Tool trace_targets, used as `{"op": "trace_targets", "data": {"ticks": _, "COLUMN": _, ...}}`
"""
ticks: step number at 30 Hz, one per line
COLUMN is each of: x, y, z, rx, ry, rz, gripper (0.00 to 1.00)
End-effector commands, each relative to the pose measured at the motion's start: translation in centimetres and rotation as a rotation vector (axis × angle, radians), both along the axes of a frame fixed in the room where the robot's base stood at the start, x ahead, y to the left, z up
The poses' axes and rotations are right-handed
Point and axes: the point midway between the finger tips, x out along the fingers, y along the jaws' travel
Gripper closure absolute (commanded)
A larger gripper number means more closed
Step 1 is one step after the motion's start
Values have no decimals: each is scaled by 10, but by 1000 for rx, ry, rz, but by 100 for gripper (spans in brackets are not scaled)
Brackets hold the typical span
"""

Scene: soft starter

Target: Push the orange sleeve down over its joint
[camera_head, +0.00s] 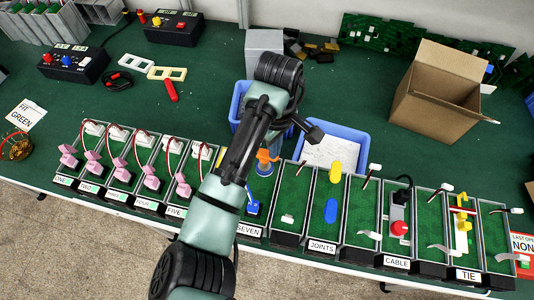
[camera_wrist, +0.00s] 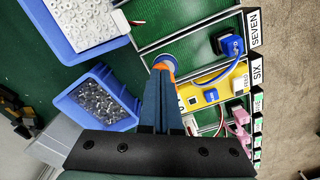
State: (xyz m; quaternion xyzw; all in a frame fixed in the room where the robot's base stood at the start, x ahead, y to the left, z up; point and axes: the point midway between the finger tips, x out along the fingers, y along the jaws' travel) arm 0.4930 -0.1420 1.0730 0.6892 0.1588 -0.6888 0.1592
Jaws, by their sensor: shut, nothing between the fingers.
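The orange sleeve (camera_head: 267,155) stands in the middle of the row of trays, just right of my forearm, above a grey-blue round base (camera_head: 264,169). In the wrist view the orange sleeve (camera_wrist: 166,64) shows only in part, at the tips of my gripper's fingers. A blue-grey ring (camera_wrist: 169,57) shows beside it. My gripper (camera_wrist: 160,72) is shut and empty, with its fingertips at or very near the sleeve; I cannot tell whether they touch. The fingers hide much of the sleeve, and how far it sits down over its joint cannot be seen.
A blue plug with a blue cable (camera_wrist: 230,45) and a yellow plate (camera_wrist: 215,95) lie in neighbouring trays. Two blue bins, one with white parts (camera_head: 335,150) and one with dark parts (camera_wrist: 95,102), stand behind the row. An open cardboard box (camera_head: 440,90) stands at back right.

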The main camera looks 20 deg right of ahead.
Motion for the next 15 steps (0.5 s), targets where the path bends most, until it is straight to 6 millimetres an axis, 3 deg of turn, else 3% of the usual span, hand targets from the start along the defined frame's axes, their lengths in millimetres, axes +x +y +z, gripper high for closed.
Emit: {"op": "trace_targets", "data": {"ticks": 15, "x": -1, "y": 0, "z": -12, "rx": 1, "ry": 3, "rz": -1, "gripper": 100}}
